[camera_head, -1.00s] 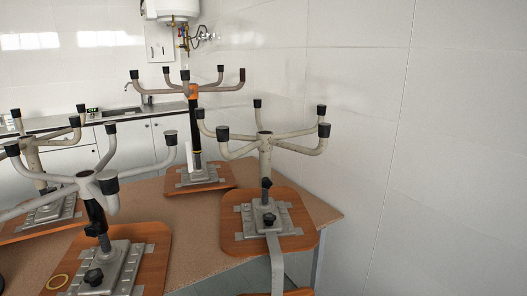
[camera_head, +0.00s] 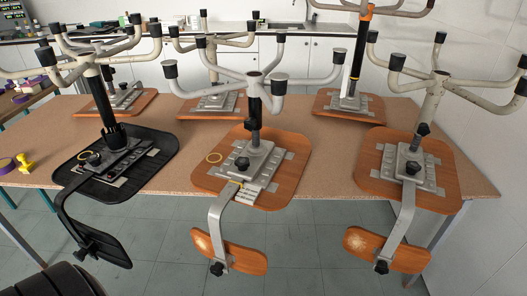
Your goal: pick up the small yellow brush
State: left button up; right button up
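A small yellow object (camera_head: 25,163), which may be the small yellow brush, lies on the brown tabletop at the far left. It is too small in the picture to make out bristles or a handle. Neither of my grippers is in view.
Upturned chair bases stand on the brown table (camera_head: 330,160), with wooden seats (camera_head: 285,178) and a black seat (camera_head: 160,150) under them. Backrests (camera_head: 240,258) hang past the front edge. Tiled floor is free in front.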

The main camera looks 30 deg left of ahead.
aim_at(28, 167)
jog(key=u, duration=2.7)
